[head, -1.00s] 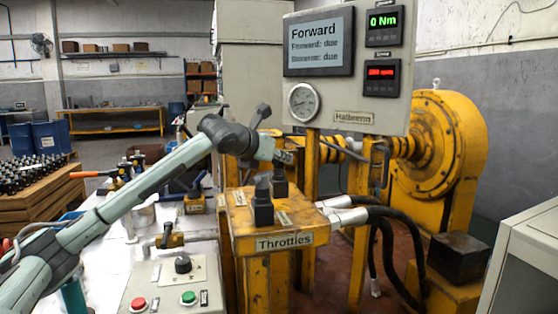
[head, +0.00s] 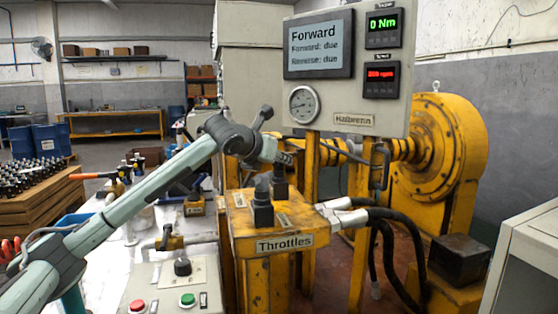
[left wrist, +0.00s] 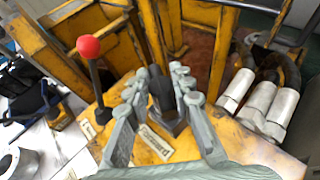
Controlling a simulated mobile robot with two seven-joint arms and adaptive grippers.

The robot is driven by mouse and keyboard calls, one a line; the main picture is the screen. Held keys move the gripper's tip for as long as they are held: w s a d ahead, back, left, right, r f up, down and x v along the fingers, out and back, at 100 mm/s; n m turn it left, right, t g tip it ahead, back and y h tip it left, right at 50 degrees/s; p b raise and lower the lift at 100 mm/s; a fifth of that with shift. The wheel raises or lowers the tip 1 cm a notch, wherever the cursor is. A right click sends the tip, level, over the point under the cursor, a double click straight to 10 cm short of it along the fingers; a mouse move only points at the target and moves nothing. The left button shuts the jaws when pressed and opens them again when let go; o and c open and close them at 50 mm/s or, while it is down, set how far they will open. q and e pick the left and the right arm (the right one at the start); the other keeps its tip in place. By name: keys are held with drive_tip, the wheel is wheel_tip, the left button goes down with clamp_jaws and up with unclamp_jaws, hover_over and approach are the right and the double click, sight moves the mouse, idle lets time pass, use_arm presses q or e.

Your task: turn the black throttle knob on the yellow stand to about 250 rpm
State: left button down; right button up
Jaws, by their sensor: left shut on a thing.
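The yellow stand (head: 237,225), labelled Throttles, stands in the middle of the head view, with two dark controls on its top. A label reading Forward lies beside this knob in the left wrist view.
A lever with a red ball (left wrist: 89,46) rises left of my fingers. Metal hose fittings (left wrist: 262,100) lie to the right. The display panel (head: 350,122) stands behind, showing Forward and 0 Nm. A control box (head: 160,290) with red and green buttons is in front.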

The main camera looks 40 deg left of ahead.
idle(0.8)
use_arm(q)
drive_tip(key=c, duration=1.3)
unclamp_jaws()
drive_tip(key=shift+s, duration=0.1)
drive_tip(key=v, duration=1.2)
drive_tip(key=shift+d+f, duration=0.1)
